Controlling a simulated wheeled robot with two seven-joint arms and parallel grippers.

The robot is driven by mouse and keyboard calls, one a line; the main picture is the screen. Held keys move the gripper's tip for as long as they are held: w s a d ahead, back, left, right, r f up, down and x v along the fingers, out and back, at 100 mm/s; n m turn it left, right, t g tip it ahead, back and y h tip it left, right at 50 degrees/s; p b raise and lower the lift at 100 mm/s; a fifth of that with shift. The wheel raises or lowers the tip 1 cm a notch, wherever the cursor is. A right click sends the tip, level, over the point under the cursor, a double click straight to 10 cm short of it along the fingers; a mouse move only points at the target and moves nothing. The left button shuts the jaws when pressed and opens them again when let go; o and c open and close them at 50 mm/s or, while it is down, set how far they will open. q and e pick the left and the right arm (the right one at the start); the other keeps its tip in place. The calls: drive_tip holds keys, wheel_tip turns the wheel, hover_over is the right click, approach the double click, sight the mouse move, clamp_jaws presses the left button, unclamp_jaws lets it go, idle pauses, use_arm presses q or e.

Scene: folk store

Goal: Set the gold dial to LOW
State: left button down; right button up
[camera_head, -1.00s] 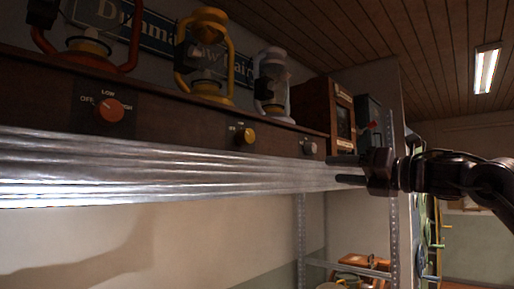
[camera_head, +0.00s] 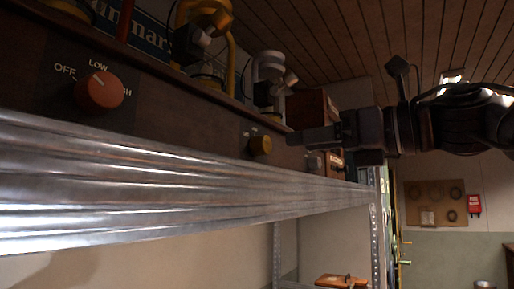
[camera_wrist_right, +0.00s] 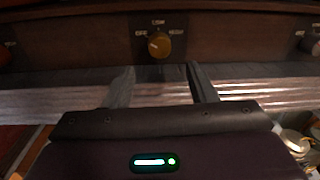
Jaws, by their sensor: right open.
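The gold dial (camera_head: 260,145) is on the front of the dark wooden panel above the metal shelf edge. In the right wrist view the gold dial (camera_wrist_right: 159,45) sits between and beyond my two fingers, with small labels to its left, above and right. Its exact setting is too dark to read. My right gripper (camera_head: 300,138) comes in from the right, close to the gold dial. In the right wrist view my right gripper (camera_wrist_right: 162,85) is open, with nothing between its fingers and a gap before the dial. My left gripper is not in view.
An orange-red dial (camera_head: 100,90) marked OFF, LOW and HIGH is at the left of the panel, and a grey dial (camera_head: 315,161) is at the right. A metal shelf edge (camera_head: 150,185) runs below. A yellow lantern (camera_head: 205,40) and a white lantern (camera_head: 270,80) stand above.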

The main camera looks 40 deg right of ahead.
sight(268, 146)
drive_tip(key=p+x, duration=0.2)
drive_tip(key=x, duration=0.2)
drive_tip(key=shift+r, duration=0.2)
drive_tip(key=shift+p+x, duration=0.45)
drive_tip(key=shift+x, duration=0.7)
drive_tip(key=shift+w+a+f, duration=0.1)
drive_tip(key=shift+w+f, duration=0.05)
drive_tip(key=shift+f, duration=0.05)
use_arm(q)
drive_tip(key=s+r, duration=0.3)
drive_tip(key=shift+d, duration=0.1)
use_arm(e)
drive_tip(key=c, duration=1)
